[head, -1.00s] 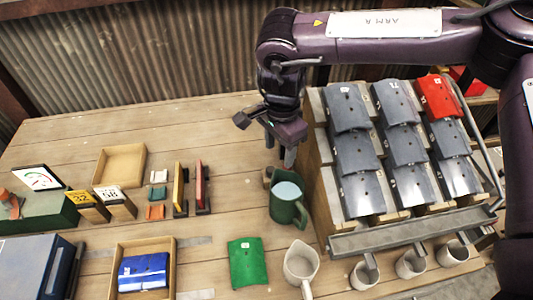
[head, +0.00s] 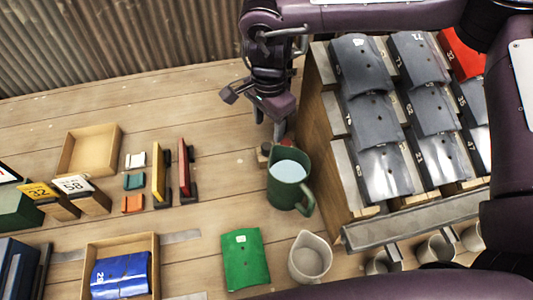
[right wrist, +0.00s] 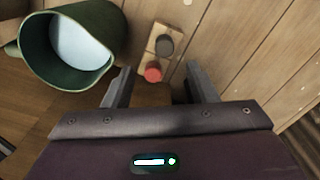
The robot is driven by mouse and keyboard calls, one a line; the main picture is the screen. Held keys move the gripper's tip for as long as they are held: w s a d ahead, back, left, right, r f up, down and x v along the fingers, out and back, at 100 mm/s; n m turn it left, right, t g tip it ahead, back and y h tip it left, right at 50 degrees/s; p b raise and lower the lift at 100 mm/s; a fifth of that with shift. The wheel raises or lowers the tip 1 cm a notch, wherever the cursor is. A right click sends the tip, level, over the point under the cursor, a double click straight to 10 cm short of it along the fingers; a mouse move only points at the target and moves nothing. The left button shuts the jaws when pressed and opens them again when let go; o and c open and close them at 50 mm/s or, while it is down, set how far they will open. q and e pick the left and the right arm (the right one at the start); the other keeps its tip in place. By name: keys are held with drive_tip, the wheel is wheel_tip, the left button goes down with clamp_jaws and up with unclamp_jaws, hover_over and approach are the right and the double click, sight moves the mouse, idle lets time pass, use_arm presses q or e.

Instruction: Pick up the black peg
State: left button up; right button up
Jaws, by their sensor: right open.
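The black peg (right wrist: 164,45) shows in the right wrist view as a dark round top, upright in a small wooden block (right wrist: 173,28). A red peg (right wrist: 153,74) stands beside it in the same block, nearer my gripper. My right gripper (right wrist: 158,84) is open and empty; its fingertips lie to either side of the red peg in the picture, with the black peg beyond them. In the head view my right gripper (head: 268,128) is just above and behind the block (head: 264,155); I cannot make out the black peg there. My left gripper is not in view.
A green pitcher (head: 288,185) stands close beside the block. The rack (head: 330,110) of grey hanging plates is close on the right. A cream jug (head: 310,258) and a green plate (head: 245,260) are in front. Free bench lies left of the gripper.

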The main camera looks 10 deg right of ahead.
sight(267, 146)
drive_tip(key=shift+f, duration=0.65)
drive_tip(key=f, duration=0.4)
drive_tip(key=f+p, duration=0.1)
drive_tip(key=f, duration=0.1)
drive_tip(key=shift+w+a+f, duration=0.15)
drive_tip(key=shift+w, duration=0.15)
drive_tip(key=shift+f, duration=0.3)
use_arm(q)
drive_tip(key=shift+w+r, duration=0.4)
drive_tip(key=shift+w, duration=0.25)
use_arm(e)
drive_tip(key=shift+c, duration=0.4)
drive_tip(key=c, duration=0.9)
